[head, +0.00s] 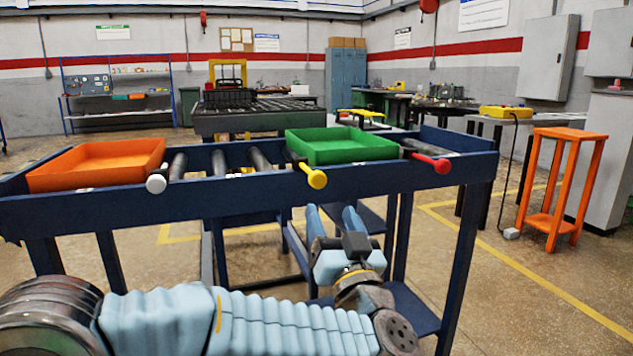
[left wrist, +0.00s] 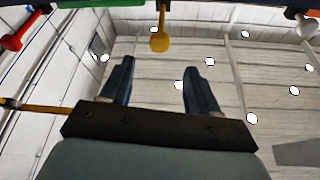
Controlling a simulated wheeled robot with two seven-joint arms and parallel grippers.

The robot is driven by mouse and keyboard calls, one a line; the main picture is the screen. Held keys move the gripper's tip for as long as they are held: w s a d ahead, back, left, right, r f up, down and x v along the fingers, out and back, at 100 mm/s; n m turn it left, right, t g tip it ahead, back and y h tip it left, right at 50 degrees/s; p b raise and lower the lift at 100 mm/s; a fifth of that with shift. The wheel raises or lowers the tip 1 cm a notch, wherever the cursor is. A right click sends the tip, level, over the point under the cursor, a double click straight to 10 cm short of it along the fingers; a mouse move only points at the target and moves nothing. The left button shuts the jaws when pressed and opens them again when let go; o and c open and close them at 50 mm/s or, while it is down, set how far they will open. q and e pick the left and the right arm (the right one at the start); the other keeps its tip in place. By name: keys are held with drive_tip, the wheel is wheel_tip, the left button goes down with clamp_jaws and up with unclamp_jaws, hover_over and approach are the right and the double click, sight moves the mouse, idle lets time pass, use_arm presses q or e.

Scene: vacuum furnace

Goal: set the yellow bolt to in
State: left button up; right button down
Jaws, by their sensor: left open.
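The yellow bolt (head: 317,179) sticks out of the front rail of a blue roller frame (head: 250,190), its round knob facing me. It also shows in the left wrist view (left wrist: 160,41), pointing toward the camera, between and beyond the fingertips. My left gripper (head: 331,211) is open and empty, below the yellow knob and apart from it in the head view. Its two dark blue fingers also show in the left wrist view (left wrist: 158,68), spread apart with nothing between them. My right gripper is not in view.
A white-knobbed bolt (head: 156,184) is to the left and a red-knobbed bolt (head: 443,166) to the right on the same rail. An orange tray (head: 95,180) and a green tray (head: 342,158) sit on the frame. An orange stand (head: 565,134) is at right.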

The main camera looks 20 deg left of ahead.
sight(315, 173)
use_arm(q)
drive_tip(key=p+x, duration=0.1)
drive_tip(key=x, duration=1.1)
drive_tip(key=shift+w+p, duration=0.3)
drive_tip(key=shift+c, duration=0.2)
clamp_jaws()
drive_tip(key=shift+a, duration=0.1)
